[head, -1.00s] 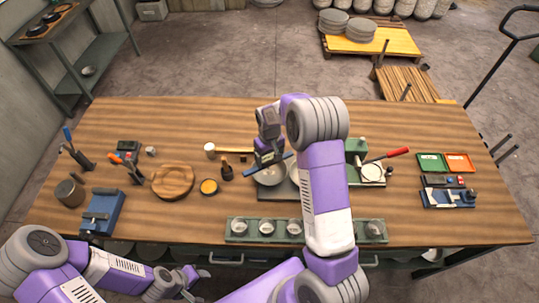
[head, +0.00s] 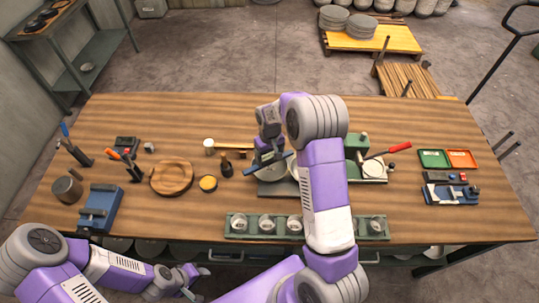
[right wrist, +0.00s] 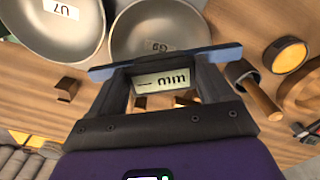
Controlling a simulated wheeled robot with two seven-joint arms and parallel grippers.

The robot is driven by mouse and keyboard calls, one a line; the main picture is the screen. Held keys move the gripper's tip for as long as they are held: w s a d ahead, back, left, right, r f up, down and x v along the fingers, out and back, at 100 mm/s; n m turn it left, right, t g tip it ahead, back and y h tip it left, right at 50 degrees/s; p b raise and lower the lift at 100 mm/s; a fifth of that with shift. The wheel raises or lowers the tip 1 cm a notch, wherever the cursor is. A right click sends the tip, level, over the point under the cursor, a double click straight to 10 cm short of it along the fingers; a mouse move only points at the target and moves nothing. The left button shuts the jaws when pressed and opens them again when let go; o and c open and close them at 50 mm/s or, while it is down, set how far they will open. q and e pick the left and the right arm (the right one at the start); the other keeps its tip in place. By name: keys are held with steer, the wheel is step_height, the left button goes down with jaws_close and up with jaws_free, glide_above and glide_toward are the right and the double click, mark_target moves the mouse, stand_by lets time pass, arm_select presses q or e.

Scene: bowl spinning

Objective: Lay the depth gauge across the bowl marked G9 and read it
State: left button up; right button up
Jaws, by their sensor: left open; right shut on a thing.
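The bowl marked G9 (right wrist: 160,22) shows at the top middle of the right wrist view, its label upside down. In the head view the same bowl (head: 268,178) is partly hidden by my right arm and the gauge. My right gripper (head: 268,160) is shut on the depth gauge (right wrist: 105,72), a blue bar with a small display. The bar passes over the bowl's edge in the wrist view; I cannot tell whether it touches the rim. The display (right wrist: 162,80) shows a dash and "mm", upside down. My left gripper (head: 192,280) is open and empty at the table's front edge.
A bowl marked U7 (right wrist: 65,40) stands beside G9. A green rack (head: 265,238) with several small cups lies along the front. A wooden ring (head: 172,163), a yellow-topped tin (head: 208,183) and a dark wood-handled tool (head: 226,168) stand left of the bowl. The table's back strip is clear.

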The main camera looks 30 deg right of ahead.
mark_target(269, 157)
steer(key=shift+f, duration=0.1)
stand_by(0.3)
steer(key=o, duration=1.1)
step_height(269, 157, up, 8)
steer(key=shift+f, duration=0.2)
